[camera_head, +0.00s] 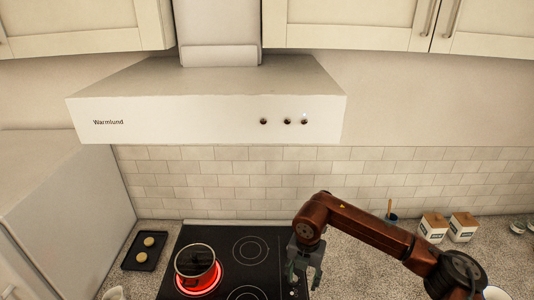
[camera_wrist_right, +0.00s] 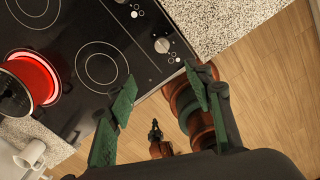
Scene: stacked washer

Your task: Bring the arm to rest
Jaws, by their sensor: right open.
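My right arm (camera_head: 365,228) reaches in from the lower right of the head view. It is bent, with its wrist hanging down over the right edge of the cooktop. My right gripper (camera_head: 303,277) is open and points downward near the cooktop's control knobs. In the right wrist view its green-padded fingers (camera_wrist_right: 161,93) stand apart with nothing between them. The black cooktop (camera_wrist_right: 72,52) lies beyond the fingers, and a knob (camera_wrist_right: 162,45) shows just past them.
A pot (camera_head: 195,262) sits on a glowing red burner. A dark tray (camera_head: 145,250) with two round pieces lies left of it. A range hood (camera_head: 205,112) hangs above. Two small boxes (camera_head: 447,227) stand at the back right. Wood floor (camera_wrist_right: 250,100) shows in the wrist view.

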